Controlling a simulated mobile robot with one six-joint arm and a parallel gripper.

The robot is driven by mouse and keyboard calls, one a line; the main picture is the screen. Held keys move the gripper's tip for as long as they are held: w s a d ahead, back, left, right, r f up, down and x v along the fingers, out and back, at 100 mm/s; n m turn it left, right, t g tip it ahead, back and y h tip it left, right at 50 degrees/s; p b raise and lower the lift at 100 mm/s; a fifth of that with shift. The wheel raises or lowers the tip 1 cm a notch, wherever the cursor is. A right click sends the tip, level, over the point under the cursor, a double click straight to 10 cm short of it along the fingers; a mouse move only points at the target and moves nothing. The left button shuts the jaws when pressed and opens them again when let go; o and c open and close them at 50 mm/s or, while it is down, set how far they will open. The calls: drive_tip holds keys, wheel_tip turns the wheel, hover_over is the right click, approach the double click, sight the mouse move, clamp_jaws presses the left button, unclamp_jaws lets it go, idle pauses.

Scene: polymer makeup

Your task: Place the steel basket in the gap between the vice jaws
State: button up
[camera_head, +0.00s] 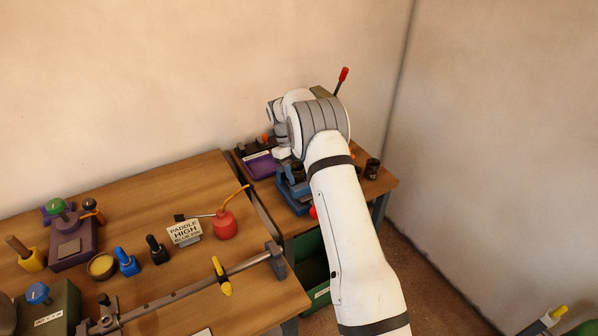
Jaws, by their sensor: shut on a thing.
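The blue vice (292,192) stands on the small wooden table at the back right, partly behind my arm. A small dark round thing (298,171), which looks like the steel basket, shows at the top of the vice, right under my wrist. My gripper (284,154) points down over the vice and is mostly hidden by my wrist and forearm. It is shut on the basket. I cannot tell whether the basket is between the jaws or above them, and the gap itself is hidden.
Small dark cups (372,168) stand on the small table right of my arm. A purple tray (261,164) lies left of the vice. A red-knobbed lever (342,77) rises behind my wrist. The left bench holds a red oil can (225,223) and a long bar clamp (190,290).

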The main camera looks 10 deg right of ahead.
drive_tip(key=o, duration=1.1)
drive_tip(key=shift+c, duration=0.2)
